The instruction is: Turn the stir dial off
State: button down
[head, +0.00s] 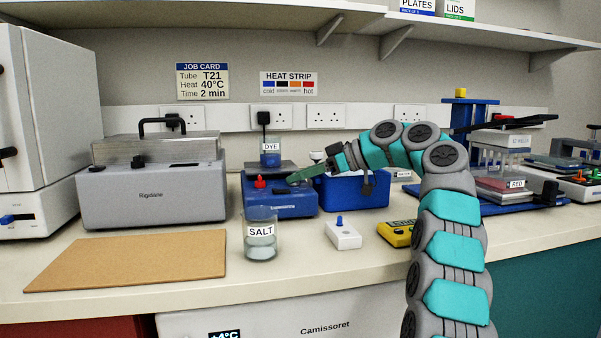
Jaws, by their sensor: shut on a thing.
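The blue stirrer (282,206) stands on the bench at the middle. A red knob (260,182) stands up at its front left and is clear of my gripper. A beaker labelled DYE (271,155), with blue liquid, is on the stirrer's plate. My gripper (294,179) reaches in from the right, its green fingers low over the stirrer's right side. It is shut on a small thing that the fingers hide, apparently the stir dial. The dial's mark and setting cannot be seen.
A SALT beaker (261,243) stands in front of the stirrer. A blue box (357,194) is close on the right, behind my arm. A white switch box (343,235) and a yellow device (396,232) lie in front. A grey Rigidane unit (151,194) is left.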

jog(key=c, duration=0.6)
grip_release()
